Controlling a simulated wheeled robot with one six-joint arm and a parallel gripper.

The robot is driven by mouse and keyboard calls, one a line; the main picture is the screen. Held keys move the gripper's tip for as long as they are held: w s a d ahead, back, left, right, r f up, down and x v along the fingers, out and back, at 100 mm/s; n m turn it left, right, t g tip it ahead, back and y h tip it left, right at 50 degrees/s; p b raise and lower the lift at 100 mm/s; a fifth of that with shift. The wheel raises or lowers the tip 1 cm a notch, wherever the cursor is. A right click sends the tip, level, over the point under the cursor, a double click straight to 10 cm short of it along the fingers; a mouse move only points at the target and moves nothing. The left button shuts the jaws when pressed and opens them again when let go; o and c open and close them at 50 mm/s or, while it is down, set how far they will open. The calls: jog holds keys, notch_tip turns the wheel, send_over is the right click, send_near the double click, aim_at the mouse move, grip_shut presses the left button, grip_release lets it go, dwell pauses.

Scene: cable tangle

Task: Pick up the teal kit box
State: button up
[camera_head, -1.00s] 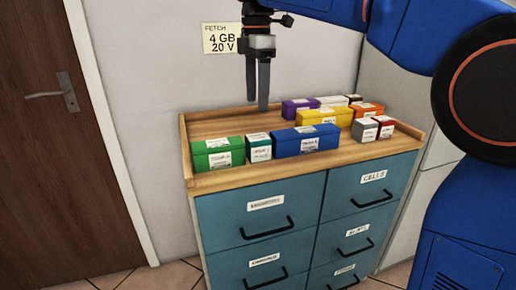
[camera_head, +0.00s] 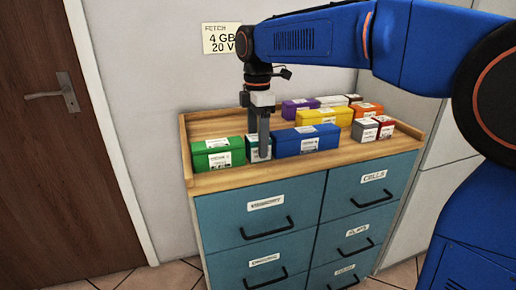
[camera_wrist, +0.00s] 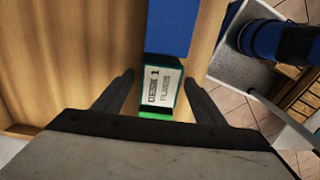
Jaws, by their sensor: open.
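The teal kit box (camera_head: 252,153) is a small box with a white label. It stands on the wooden cabinet top between a green box (camera_head: 217,154) and a long blue box (camera_head: 305,141). My gripper (camera_head: 264,156) is over it, fingers pointing down, and partly hides it in the head view. In the wrist view the teal box (camera_wrist: 159,88) shows its labelled top between the two open fingers of my gripper (camera_wrist: 160,86). I cannot tell whether a finger touches it.
The blue box (camera_wrist: 170,28) and the green box (camera_wrist: 156,116) sit close on either side. Yellow (camera_head: 322,117), purple (camera_head: 298,107), orange (camera_head: 366,110) and smaller boxes stand behind and to the right. A raised wooden rim (camera_head: 215,115) edges the top.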

aim_at(257, 137)
jog(key=shift+f, duration=0.75)
jog(key=shift+c, duration=0.4)
jog(key=c, duration=1.1)
jog(key=shift+r, duration=0.15)
notch_tip(257, 137, up, 10)
jog(key=shift+f, duration=0.15)
jog(key=shift+a, duration=0.1)
